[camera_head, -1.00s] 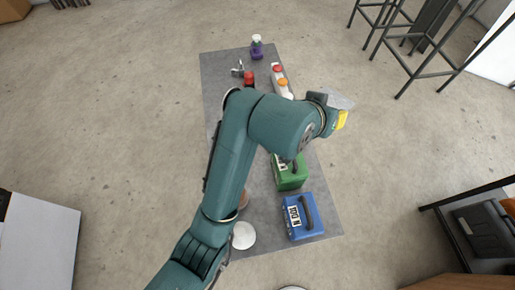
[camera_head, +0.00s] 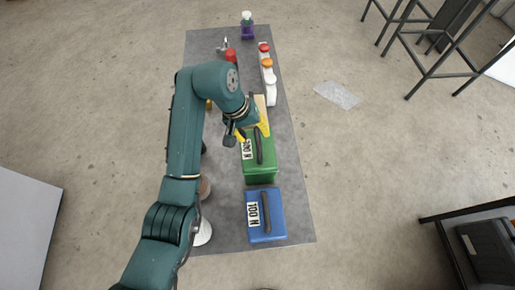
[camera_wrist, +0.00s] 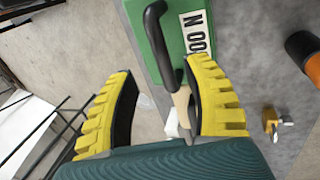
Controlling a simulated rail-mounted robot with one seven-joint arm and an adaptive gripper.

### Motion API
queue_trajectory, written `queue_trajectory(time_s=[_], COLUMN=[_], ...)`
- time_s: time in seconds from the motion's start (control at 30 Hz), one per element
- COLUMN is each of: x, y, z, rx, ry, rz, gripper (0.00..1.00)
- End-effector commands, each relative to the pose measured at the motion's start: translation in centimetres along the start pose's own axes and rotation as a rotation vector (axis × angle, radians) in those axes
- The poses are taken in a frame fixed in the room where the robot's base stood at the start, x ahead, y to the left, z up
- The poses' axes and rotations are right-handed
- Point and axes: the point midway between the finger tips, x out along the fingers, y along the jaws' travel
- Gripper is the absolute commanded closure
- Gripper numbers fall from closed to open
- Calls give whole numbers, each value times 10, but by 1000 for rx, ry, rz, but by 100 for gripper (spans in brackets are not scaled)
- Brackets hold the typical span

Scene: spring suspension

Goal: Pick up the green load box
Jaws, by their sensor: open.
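The green load box (camera_head: 260,172) stands on the grey mat, with a dark handle on top and a white label. My gripper (camera_head: 251,131) is over its far end, yellow fingers apart. In the wrist view the green box (camera_wrist: 174,70) fills the top middle, its label ending in "00 N". Its black handle (camera_wrist: 152,28) reaches down toward the gap between my open fingertips (camera_wrist: 160,76), nearer the right finger. The fingers hold nothing. I cannot tell whether a finger touches the handle or box.
A blue box (camera_head: 279,212) marked 100 N stands just nearer than the green one. A purple bottle (camera_head: 248,30) stands at the mat's far end. Clear plastic (camera_head: 337,95) lies on the open floor at right.

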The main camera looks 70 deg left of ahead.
Motion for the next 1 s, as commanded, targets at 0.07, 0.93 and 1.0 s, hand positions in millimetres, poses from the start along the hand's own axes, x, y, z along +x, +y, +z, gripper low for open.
queue_trajectory(time_s=[0.07,0.93,1.0], x=[8,53,53], y=[0,-4,-4], z=[0,0,0], rx=[0,1,1], ry=[-2,1,1], rz=[-1,-1,-1], gripper=[50,100,100])
